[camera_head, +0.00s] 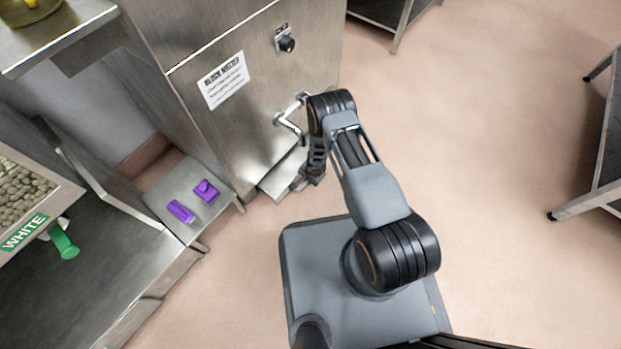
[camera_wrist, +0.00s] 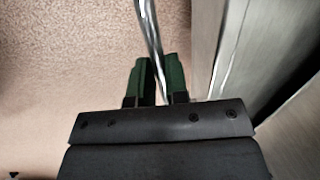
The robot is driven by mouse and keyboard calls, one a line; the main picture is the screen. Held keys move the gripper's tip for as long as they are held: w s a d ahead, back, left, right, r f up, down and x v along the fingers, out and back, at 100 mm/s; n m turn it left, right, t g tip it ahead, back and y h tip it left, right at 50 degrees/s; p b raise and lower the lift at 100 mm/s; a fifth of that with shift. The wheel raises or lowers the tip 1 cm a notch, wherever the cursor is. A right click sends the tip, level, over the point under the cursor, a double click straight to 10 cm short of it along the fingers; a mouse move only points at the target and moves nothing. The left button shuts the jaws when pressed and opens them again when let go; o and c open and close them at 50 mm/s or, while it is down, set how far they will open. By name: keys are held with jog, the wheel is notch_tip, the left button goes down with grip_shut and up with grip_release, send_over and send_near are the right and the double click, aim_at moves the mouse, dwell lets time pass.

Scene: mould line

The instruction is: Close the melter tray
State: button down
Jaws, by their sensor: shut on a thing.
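The block melter (camera_head: 245,110) is a tall steel cabinet with a white label, left of my arm in the head view. Its flat metal tray (camera_head: 280,176) sticks out from the bottom of the front. My gripper (camera_head: 299,184) is low at the tray's outer end, pointing down. In the wrist view its green fingers (camera_wrist: 160,82) are shut on a shiny metal bar (camera_wrist: 150,35). The bar's ends are hidden, and my gripper hides it in the head view. Brushed steel (camera_wrist: 235,45) stands close to the right of the fingers.
A chrome lever (camera_head: 290,122) and a black knob (camera_head: 287,44) project from the melter's front. A low steel shelf (camera_head: 170,190) at left holds two purple pieces (camera_head: 206,190). A bin labelled WHITE (camera_head: 25,232) stands further left.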

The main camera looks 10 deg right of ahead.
jog(key=c, duration=1.1)
grip_release()
jog(key=r+p, duration=0.2)
jog(key=r, duration=0.2)
jog(key=s+d+r+p, duration=0.1)
jog(key=r+p, duration=0.1)
jog(key=r, duration=0.3)
jog(key=s+r+p, duration=0.1)
jog(key=r+p, duration=0.2)
jog(key=r, duration=0.1)
jog(key=shift+d+r, duration=0.3)
jog(key=shift+d, duration=0.1)
jog(key=shift+c, duration=0.2)
